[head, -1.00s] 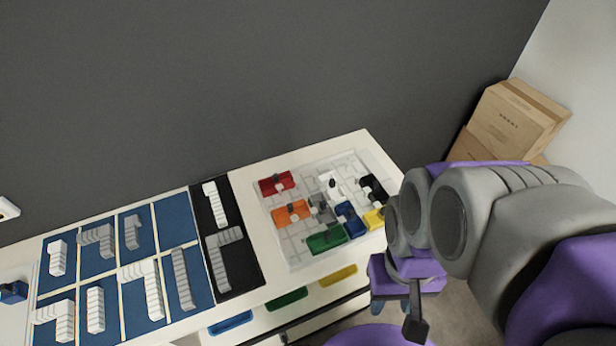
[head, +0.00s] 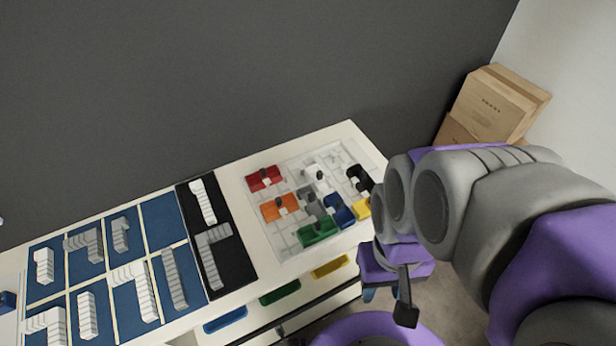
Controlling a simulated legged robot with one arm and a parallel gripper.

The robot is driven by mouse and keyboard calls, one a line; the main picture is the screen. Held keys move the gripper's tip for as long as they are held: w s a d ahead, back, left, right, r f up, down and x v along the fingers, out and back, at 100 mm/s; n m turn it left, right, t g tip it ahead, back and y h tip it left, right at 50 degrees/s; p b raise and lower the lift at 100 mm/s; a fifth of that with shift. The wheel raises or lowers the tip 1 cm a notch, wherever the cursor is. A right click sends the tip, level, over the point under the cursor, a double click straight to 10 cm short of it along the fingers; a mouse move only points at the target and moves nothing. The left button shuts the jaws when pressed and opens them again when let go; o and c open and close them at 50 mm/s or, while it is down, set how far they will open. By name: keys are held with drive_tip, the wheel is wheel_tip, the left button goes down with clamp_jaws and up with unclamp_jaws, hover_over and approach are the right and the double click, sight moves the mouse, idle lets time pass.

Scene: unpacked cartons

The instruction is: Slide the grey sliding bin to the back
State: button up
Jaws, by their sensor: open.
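The grey sliding bin (head: 308,199) sits in the light, clear-walled tray (head: 291,247) on the white table. It is small and partly hidden among its neighbours. The orange bin (head: 279,207) is to its left, the blue bin (head: 341,213) to its right and the green bin (head: 318,232) in front. The white bin (head: 314,172) is behind it. My gripper (head: 384,292) hangs open and empty off the tray's right front side, apart from the grey bin. Its fingertips are small and partly hidden.
A red bin (head: 265,178), black bin (head: 361,182) and yellow bin (head: 363,208) share the tray. Blue boards (head: 160,222) and a black board (head: 229,275) with stepped pieces lie to the left. Coloured bins (head: 280,293) sit below the tabletop. Cartons (head: 492,105) stand at the back right.

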drive_tip(key=n+t, duration=0.2)
drive_tip(key=n, duration=0.2)
hover_over(311, 194)
wheel_tip(311, 194, down, 4)
wheel_tip(311, 194, down, 17)
drive_tip(key=shift+f+b, duration=0.1)
drive_tip(key=shift+b, duration=1.05)
drive_tip(key=shift+n, duration=0.3)
drive_tip(key=shift+s, duration=0.1)
clamp_jaws()
